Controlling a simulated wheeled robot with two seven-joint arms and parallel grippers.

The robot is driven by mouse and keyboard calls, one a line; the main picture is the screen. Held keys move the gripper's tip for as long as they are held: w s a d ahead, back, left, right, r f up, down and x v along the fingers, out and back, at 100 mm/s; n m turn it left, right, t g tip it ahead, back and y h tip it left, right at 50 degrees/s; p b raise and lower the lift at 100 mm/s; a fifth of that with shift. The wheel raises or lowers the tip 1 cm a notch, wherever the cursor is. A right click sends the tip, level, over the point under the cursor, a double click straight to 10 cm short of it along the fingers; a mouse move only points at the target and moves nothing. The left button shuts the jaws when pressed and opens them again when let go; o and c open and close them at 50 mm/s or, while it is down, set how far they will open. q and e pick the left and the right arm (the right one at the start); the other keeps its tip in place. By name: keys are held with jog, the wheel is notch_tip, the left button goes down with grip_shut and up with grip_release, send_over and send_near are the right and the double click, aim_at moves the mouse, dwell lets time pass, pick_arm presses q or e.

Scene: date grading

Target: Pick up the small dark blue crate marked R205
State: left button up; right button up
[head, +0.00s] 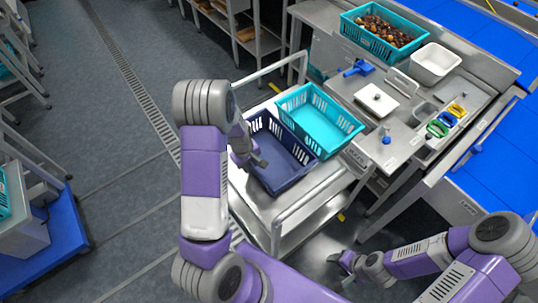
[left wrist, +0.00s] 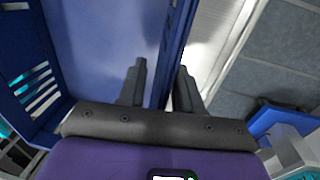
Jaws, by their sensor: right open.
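The dark blue crate (head: 284,187) stands on the cart, with slotted walls and an empty inside; I cannot read a mark on it. In the left wrist view its wall (left wrist: 172,50) runs between the fingers of my left gripper (left wrist: 160,82). One finger is inside the crate, the other outside, and a gap shows beside the wall, so the gripper looks open around it. In the head view my left gripper (head: 257,157) is at the crate's left wall, partly hidden by my arm. My right gripper (head: 342,262) is open and empty, low at the front right, away from the crate.
A turquoise crate (head: 345,122) stands right behind the blue crate on the metal cart (head: 290,222), which has raised rails. To the right is a steel bench (head: 392,147) with a white tray (head: 435,62) and a teal crate of dates (head: 352,31).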

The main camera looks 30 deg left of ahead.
pick_arm(q)
grip_shut()
jog(key=shift+w, duration=0.1)
